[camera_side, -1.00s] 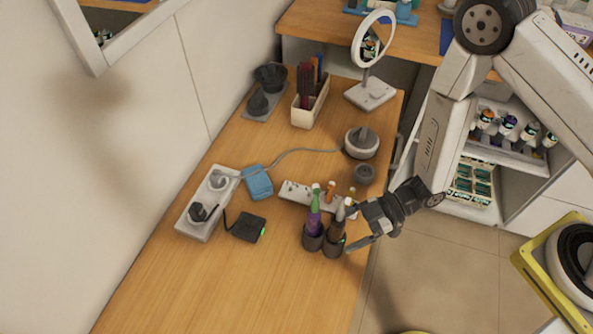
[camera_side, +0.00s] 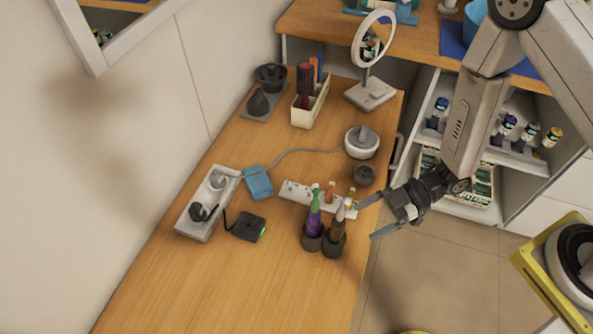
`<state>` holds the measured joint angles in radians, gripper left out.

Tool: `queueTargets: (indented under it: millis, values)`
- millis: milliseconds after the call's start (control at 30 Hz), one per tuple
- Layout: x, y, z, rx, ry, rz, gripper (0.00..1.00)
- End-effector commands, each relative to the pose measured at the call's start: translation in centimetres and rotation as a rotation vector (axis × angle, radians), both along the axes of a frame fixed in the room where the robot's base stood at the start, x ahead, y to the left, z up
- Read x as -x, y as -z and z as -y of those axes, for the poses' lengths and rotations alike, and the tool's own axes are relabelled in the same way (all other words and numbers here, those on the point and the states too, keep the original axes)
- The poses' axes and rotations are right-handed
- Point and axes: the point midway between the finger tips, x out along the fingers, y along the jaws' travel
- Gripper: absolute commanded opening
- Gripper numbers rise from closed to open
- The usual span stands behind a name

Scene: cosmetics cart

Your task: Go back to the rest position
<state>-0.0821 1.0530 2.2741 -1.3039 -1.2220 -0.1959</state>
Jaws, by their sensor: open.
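My gripper (camera_side: 366,220) is open and empty, just off the right edge of the wooden counter (camera_side: 300,290). Its two fingers point left. A brown-bodied tool (camera_side: 337,232) stands upright in a dark round holder, left of the fingertips and apart from them. A purple and green tool (camera_side: 314,215) stands in a second dark holder beside it.
A white rack with small bottles (camera_side: 305,193) lies behind the tools. A white pot (camera_side: 361,143), a round mirror (camera_side: 370,92) and a brush box (camera_side: 311,103) stand farther back. A power strip (camera_side: 207,203) is at left. A yellow-framed cart (camera_side: 540,275) is at lower right.

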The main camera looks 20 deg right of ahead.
Motion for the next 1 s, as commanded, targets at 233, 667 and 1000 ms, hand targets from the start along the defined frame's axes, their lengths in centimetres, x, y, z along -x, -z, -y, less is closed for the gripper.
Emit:
queueTargets:
  millis: [233, 667, 1000]
  values:
    - [0.0, 0.0, 0.0, 0.0, 0.0, 0.0, 0.86]
    - [-0.4, 0.0, 0.2, 0.02, 0.014, 0.004, 0.86]
    - [-5.1, -1.1, 3.2, 0.252, 0.21, 0.03, 0.86]
